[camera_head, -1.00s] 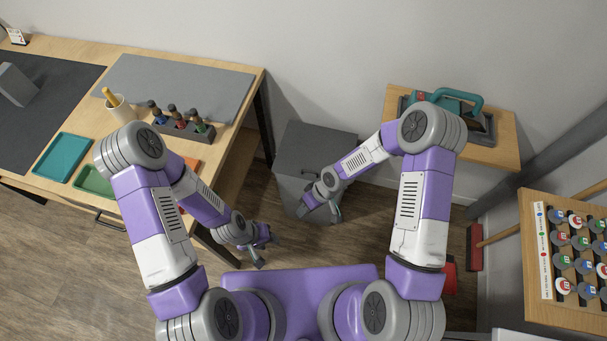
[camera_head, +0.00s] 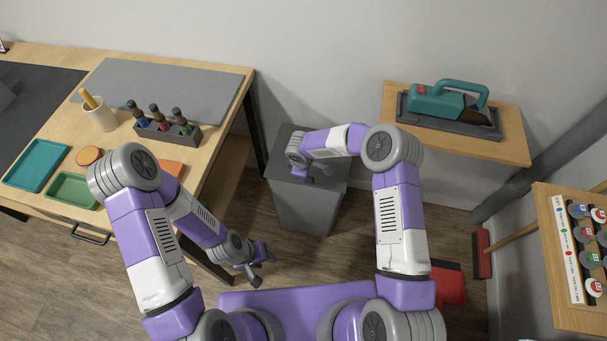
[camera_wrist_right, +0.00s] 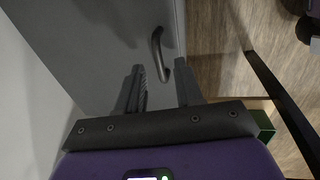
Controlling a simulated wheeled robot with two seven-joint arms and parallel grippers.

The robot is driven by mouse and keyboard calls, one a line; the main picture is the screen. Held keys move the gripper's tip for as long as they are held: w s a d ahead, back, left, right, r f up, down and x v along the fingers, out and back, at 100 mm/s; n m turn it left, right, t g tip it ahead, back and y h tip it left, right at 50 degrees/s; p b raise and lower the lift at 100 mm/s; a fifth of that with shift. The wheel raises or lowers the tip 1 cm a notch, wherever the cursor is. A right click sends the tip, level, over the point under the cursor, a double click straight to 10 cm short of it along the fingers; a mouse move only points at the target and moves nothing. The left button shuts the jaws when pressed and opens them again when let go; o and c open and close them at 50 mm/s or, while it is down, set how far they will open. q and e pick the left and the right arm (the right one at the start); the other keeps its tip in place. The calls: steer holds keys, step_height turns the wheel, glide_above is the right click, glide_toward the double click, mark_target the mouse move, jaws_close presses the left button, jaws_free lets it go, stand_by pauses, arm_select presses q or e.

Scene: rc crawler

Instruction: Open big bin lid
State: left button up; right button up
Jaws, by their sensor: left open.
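The big grey bin (camera_head: 308,208) stands on the floor against the back wall, with its lid (camera_head: 283,150) shut. In the right wrist view a dark curved handle (camera_wrist_right: 157,50) stands on the lid (camera_wrist_right: 90,45). My right gripper (camera_wrist_right: 160,70) is open, its fingers apart, with the handle just at and beyond the fingertips. I cannot tell whether they touch. In the head view my right gripper (camera_head: 301,174) is over the lid's front part, and the wrist hides the handle. My left gripper (camera_head: 257,272) is open and empty, low over the floor, left of and nearer than the bin.
A workbench (camera_head: 235,95) with trays and a bottle rack (camera_head: 165,130) stands left of the bin. A small shelf table (camera_head: 515,145) with a teal tool (camera_head: 435,103) stands at right. A red dustpan (camera_head: 450,285) lies on the floor at right.

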steer(key=shift+f, duration=0.3)
jaws_close()
stand_by(1.3)
